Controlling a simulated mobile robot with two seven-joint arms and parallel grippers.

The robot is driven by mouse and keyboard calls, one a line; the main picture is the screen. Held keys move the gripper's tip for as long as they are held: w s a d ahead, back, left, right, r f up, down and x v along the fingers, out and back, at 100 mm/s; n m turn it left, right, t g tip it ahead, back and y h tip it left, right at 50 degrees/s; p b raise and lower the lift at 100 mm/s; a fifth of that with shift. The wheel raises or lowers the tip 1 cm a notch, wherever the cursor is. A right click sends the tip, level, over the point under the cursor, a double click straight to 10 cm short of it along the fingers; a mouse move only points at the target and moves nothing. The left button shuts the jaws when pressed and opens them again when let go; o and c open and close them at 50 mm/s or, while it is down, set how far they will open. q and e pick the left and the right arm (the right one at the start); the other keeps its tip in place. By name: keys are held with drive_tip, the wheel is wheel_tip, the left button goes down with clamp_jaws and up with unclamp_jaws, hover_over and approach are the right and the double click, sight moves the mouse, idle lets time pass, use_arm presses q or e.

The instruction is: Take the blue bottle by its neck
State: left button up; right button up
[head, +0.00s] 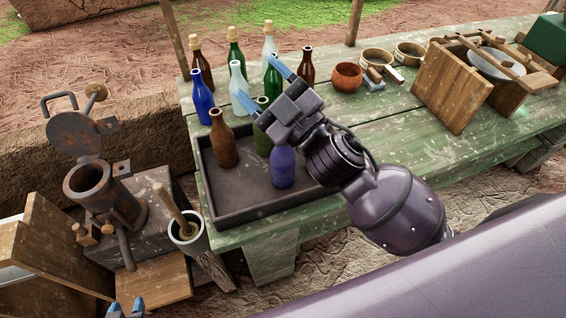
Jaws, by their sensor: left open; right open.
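A bright blue bottle (202,98) stands upright on the green table at the left, behind the tray. A second, darker violet-blue bottle (283,168) stands in the front of the black tray (245,204). My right gripper (255,77) is open above the bottle group, its blue fingers pointing up-left. It is right of the bright blue bottle and apart from it; no bottle is clearly between its fingers. It hides parts of the bottles behind and below it. My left gripper (126,309) shows only its open fingertips at the bottom left edge, far from the bottles.
A brown bottle (222,140) stands in the tray beside a partly hidden green one (263,140). Several brown, green and clear bottles crowd the table behind. A rusty pot (90,185) stands left.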

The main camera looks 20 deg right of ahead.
drive_tip(key=s+a+r+n+g+y, duration=0.2)
drive_tip(key=a+n+g+y, duration=0.35)
drive_tip(key=n, duration=0.25)
drive_tip(key=s+a+r+n+g+y, duration=0.2)
drive_tip(key=a+n+g+y, duration=0.2)
drive_tip(key=n+g+y, duration=0.25)
drive_tip(key=n+g+h, duration=0.8)
drive_tip(key=n+h, duration=0.4)
drive_tip(key=h, duration=1)
hover_over(283, 159)
drive_tip(key=w, duration=0.2)
drive_tip(key=f, duration=1)
drive_tip(key=shift+a+f, duration=0.25)
drive_tip(key=shift+w+d+f+h, duration=0.1)
drive_tip(key=shift+w+d+h, duration=0.05)
drive_tip(key=shift+h, duration=0.15)
wheel_tip(283, 159, down, 5)
drive_tip(key=shift+f, duration=0.2)
drive_tip(key=shift+d+f, duration=0.2)
drive_tip(key=shift+f, duration=1.1)
drive_tip(key=shift+d+f, duration=0.2)
drive_tip(key=shift+f, duration=1.05)
drive_tip(key=c, duration=1.1)
